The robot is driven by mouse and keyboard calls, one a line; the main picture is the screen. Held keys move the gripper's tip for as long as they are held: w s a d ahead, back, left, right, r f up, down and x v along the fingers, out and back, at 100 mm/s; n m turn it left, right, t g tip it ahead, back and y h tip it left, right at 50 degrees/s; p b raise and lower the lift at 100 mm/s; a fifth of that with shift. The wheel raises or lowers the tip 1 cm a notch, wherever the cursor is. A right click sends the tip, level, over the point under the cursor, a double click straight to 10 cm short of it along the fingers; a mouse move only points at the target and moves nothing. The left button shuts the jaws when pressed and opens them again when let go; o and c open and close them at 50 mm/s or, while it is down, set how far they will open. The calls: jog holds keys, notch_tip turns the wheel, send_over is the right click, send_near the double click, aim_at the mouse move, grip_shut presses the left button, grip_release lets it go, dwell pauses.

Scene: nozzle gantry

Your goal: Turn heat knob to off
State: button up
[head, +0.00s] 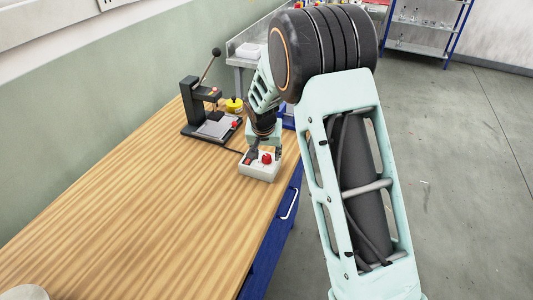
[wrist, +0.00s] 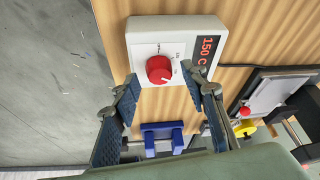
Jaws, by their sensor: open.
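The heat knob (wrist: 159,69) is a round red knob on the white panel of a controller box (wrist: 143,25). A dark display (wrist: 207,50) on the box reads 150 C in red. My gripper (wrist: 160,77) is open, with one fingertip on each side of the knob and a gap to it on both sides; how far above the panel the tips are I cannot tell. In the head view the box (head: 257,176) sits near the right edge of the table, the red knob (head: 267,158) shows, and my gripper (head: 257,154) is just above the box, partly hidden.
A black press with a lever (head: 190,112) stands behind the box on the wooden table (head: 150,190). A yellow round item (head: 234,105) is beside it. A blue object (wrist: 162,136) shows below the box in the wrist view. The near tabletop is mostly clear.

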jog(key=shift+w+f, duration=0.2)
jog(key=shift+f, duration=0.2)
grip_shut()
